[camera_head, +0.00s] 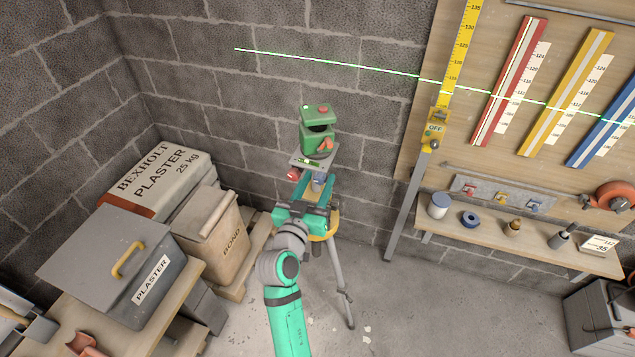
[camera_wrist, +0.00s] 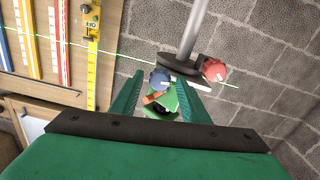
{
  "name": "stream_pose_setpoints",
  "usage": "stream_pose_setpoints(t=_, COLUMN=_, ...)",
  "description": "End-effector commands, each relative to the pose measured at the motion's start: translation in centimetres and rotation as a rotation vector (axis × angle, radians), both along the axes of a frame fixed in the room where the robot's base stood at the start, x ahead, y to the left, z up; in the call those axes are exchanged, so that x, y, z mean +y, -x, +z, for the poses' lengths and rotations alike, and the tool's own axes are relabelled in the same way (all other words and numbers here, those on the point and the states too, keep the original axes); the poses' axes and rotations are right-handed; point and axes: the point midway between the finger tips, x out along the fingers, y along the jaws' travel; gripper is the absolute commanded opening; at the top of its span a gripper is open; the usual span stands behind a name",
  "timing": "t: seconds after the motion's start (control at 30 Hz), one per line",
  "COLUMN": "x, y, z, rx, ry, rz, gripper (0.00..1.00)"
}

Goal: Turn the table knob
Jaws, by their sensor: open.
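A green laser level (camera_head: 317,135) sits on a small grey table (camera_head: 322,158) on top of a tripod. A red knob (camera_head: 293,175) sticks out at the table's left; it shows right of my fingers in the wrist view (camera_wrist: 215,70). A blue-grey knob (camera_wrist: 160,78) with a pale mark appears between my fingertips in the wrist view, under the table; I cannot tell if they touch it. Which one is the table knob is not marked. My gripper (camera_head: 315,188) is open just below the table, hiding part of the tripod head.
A yellow graduated staff (camera_head: 438,115) with an OFF mark leans at the board on the right. A green laser line crosses the wall. A shelf (camera_head: 520,240) with small items stands at right. Plaster bags and a grey box (camera_head: 115,260) fill the left. A tripod leg (camera_head: 340,275) stands beside my arm.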

Motion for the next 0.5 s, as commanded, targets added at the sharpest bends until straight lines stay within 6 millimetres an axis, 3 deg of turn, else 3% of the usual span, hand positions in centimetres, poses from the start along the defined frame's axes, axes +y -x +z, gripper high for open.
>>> stream_pose_setpoints(t=0.07, x=-0.05, y=0.01, z=0.00, rx=0.000, ry=0.000, rz=-0.001, gripper=0.39)
stream_pose_setpoints(t=0.23, x=-0.04, y=0.02, z=-0.01, rx=0.000, ry=0.000, rz=-0.001, gripper=0.00)
stream_pose_setpoints(t=0.5, x=0.02, y=0.02, z=-0.03, rx=0.005, ry=0.016, rz=0.000, gripper=0.00)
